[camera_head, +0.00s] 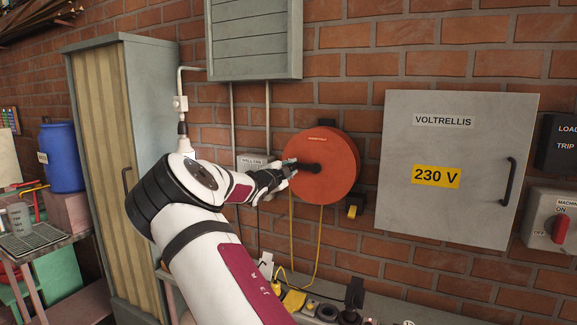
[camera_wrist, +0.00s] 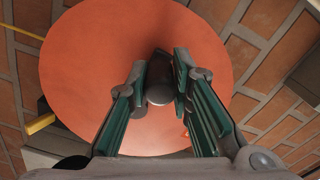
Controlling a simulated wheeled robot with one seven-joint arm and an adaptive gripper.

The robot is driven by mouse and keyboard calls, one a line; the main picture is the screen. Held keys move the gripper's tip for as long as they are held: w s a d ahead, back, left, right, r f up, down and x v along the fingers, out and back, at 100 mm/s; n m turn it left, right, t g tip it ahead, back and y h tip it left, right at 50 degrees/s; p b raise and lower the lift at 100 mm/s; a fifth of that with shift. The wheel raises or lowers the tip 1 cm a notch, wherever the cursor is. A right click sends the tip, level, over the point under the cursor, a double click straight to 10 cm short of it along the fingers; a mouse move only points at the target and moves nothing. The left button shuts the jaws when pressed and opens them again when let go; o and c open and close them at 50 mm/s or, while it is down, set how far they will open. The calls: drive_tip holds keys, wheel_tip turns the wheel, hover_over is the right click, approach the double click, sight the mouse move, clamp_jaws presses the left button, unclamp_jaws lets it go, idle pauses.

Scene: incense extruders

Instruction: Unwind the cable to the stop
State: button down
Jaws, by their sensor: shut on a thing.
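The orange-red cable reel (camera_head: 335,150) is mounted on the brick wall at the middle. Its round face also fills much of the wrist view (camera_wrist: 90,70). A dark crank knob (camera_wrist: 158,92) stands out from the face. My gripper (camera_head: 292,168) reaches it from the left, and in the wrist view my gripper (camera_wrist: 160,75) has its green-padded fingers on both sides of the knob, shut on it. A yellow cable (camera_head: 320,240) hangs from the reel down toward the bench. A yellow plug-like end (camera_head: 352,211) shows just below the reel's right side.
A grey 230 V cabinet (camera_head: 450,170) is on the wall to the right, with a switch box (camera_head: 552,220) beyond it. A louvred grey box (camera_head: 254,40) hangs above. A cluttered bench (camera_head: 325,308) lies below. A tall locker (camera_head: 115,160) stands left.

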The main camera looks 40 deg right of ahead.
drive_tip(key=shift+f+n, duration=0.55)
drive_tip(key=shift+n, duration=0.25)
drive_tip(key=c, duration=1.4)
unclamp_jaws()
drive_tip(key=v, duration=1.2)
